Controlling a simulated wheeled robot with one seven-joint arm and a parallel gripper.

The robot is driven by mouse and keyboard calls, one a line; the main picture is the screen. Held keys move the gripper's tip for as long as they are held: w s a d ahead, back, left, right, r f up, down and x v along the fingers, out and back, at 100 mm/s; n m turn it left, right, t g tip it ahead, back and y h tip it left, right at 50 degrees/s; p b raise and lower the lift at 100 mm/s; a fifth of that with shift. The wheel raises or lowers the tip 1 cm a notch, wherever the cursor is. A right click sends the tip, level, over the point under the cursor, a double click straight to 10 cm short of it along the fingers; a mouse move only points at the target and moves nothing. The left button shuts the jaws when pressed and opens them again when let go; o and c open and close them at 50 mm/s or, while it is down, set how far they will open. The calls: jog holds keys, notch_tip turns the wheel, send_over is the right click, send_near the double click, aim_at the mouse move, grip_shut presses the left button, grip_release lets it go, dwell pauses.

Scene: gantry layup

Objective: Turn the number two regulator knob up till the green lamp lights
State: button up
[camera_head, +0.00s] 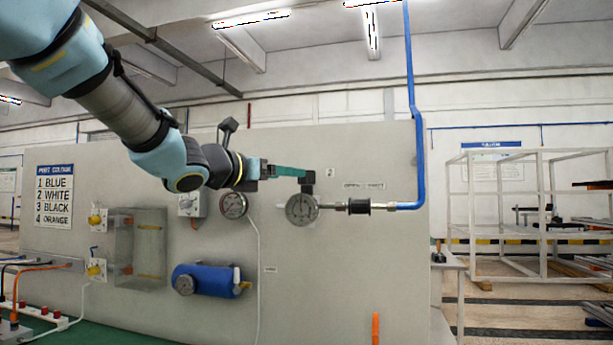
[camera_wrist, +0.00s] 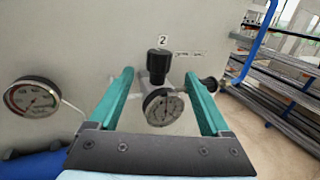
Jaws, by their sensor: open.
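The number two regulator has a black knob (camera_wrist: 159,66) below a white plate marked 2 (camera_wrist: 163,41). Its round gauge (camera_wrist: 163,106) faces me below the knob; it also shows in the head view (camera_head: 302,210). My gripper (camera_wrist: 159,76) is open, with its teal fingers on either side of the knob and a gap visible at each side. In the head view my gripper (camera_head: 306,174) reaches from the left to just above the gauge, and its fingers partly cover the knob. I cannot make out a green lamp in either view.
A second gauge (camera_wrist: 32,98) with a red-marked dial is left of the fingers. A blue tank (camera_head: 207,281) hangs lower on the grey panel (camera_head: 330,270). A black fitting (camera_head: 359,206) and a blue pipe (camera_head: 419,150) lie right of the regulator. White racks (camera_head: 475,215) stand farther right.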

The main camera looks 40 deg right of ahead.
aim_at(306, 185)
jog(key=d, duration=0.3)
jog(key=w+d+p, duration=0.1)
jog(key=d, duration=0.2)
jog(key=d+p, duration=0.1)
jog(key=d, duration=0.2)
jog(key=shift+w+f, duration=0.1)
jog(key=shift+w, duration=0.3)
jog(key=c, duration=1.3)
jog(key=shift+p, duration=0.3)
grip_shut()
